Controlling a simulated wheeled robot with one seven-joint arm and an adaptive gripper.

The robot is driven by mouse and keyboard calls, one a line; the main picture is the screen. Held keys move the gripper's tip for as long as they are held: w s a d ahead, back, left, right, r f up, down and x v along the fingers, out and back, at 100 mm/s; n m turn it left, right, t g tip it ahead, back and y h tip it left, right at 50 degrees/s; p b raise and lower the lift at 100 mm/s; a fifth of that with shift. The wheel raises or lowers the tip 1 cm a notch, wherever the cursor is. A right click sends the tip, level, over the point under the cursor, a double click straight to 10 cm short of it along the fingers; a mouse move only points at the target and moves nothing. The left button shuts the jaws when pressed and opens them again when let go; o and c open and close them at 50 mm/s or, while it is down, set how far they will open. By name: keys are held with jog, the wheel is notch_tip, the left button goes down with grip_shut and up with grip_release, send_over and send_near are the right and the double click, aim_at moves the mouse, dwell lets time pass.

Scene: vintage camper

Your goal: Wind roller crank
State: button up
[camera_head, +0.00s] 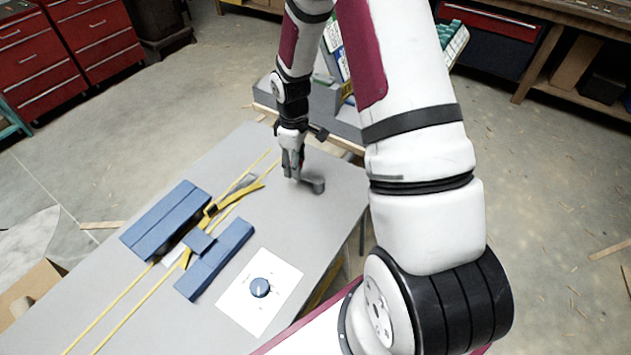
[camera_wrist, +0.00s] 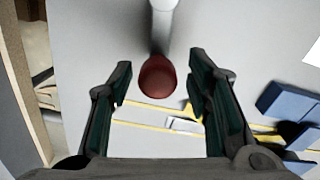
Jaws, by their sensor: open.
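The crank's dark red knob (camera_wrist: 157,77) shows in the wrist view between the two fingers of my gripper (camera_wrist: 160,88), with a gap on each side. A pale grey crank arm (camera_wrist: 163,22) runs from behind the knob to the top edge. In the head view my gripper (camera_head: 292,166) points down over the far right part of the grey table (camera_head: 335,192), and the grey crank arm (camera_head: 312,184) shows just right of it. There the knob is mostly hidden by the fingers. My gripper is open and holds nothing.
Blue blocks (camera_head: 217,258) and yellow strips (camera_head: 125,310) lie left of my gripper. A blue dial (camera_head: 260,288) sits on a white panel nearer the front. Grey boxes (camera_head: 325,100) stand behind the table. Red drawer cabinets (camera_head: 92,35) are at the back left.

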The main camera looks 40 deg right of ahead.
jog(key=shift+r+p, duration=0.5)
jog(key=shift+r, duration=1.5)
notch_tip(320, 180, up, 12)
